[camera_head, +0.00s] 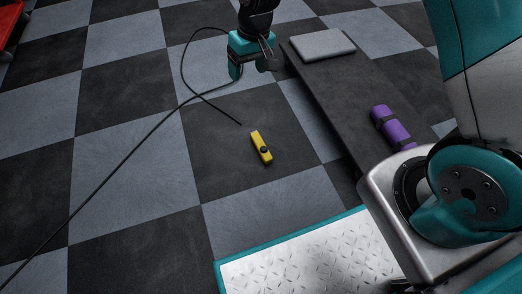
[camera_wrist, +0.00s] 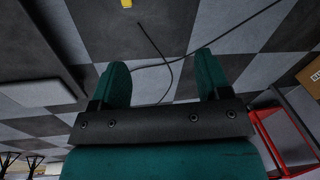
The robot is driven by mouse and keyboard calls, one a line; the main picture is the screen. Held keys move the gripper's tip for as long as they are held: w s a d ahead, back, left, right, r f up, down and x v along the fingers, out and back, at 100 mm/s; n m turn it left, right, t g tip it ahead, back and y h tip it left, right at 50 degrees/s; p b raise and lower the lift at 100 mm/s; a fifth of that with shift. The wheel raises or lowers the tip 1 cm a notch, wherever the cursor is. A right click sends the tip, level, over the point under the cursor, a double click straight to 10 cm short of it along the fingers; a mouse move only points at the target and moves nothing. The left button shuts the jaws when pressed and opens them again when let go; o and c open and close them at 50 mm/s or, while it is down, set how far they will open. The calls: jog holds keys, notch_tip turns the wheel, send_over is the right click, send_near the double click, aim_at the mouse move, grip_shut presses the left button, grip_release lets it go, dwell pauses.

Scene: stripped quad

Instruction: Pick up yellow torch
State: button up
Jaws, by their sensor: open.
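The yellow torch (camera_head: 261,147) lies on a dark floor tile in the head view, with a black part near its middle. Its end also shows at the top edge of the wrist view (camera_wrist: 126,3), cut off by the frame. My gripper (camera_head: 254,73) is above the floor, farther back than the torch and apart from it. In the wrist view my gripper (camera_wrist: 161,82) has its two teal fingers spread wide with nothing between them.
A black cable (camera_head: 137,141) curves over the floor, one end near the torch. A dark low bench (camera_head: 345,90) at the right bears a silver laptop-like slab (camera_head: 322,44) and a purple strapped roll (camera_head: 393,127). A red frame (camera_wrist: 280,135) and a cardboard box (camera_wrist: 312,75) show at right.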

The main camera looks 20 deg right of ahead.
jog(key=w+d+f+m+h+b, duration=0.1)
jog(key=w+f, duration=0.1)
jog(key=f, duration=0.7)
jog(key=w+d+f+b, duration=0.1)
jog(key=w+d+f, duration=0.1)
jog(key=f, duration=0.8)
jog(key=b, duration=0.7)
send_over(261, 145)
jog(key=shift+m+h, duration=0.4)
notch_tip(261, 145, down, 18)
jog(key=shift+w+a+f, duration=0.15)
jog(key=f+b, duration=0.2)
jog(key=f, duration=0.1)
jog(key=f+b, duration=0.3)
jog(key=shift+d, duration=0.2)
jog(key=shift+r, duration=0.2)
jog(key=c, duration=1.1)
jog(key=shift+r, duration=0.1)
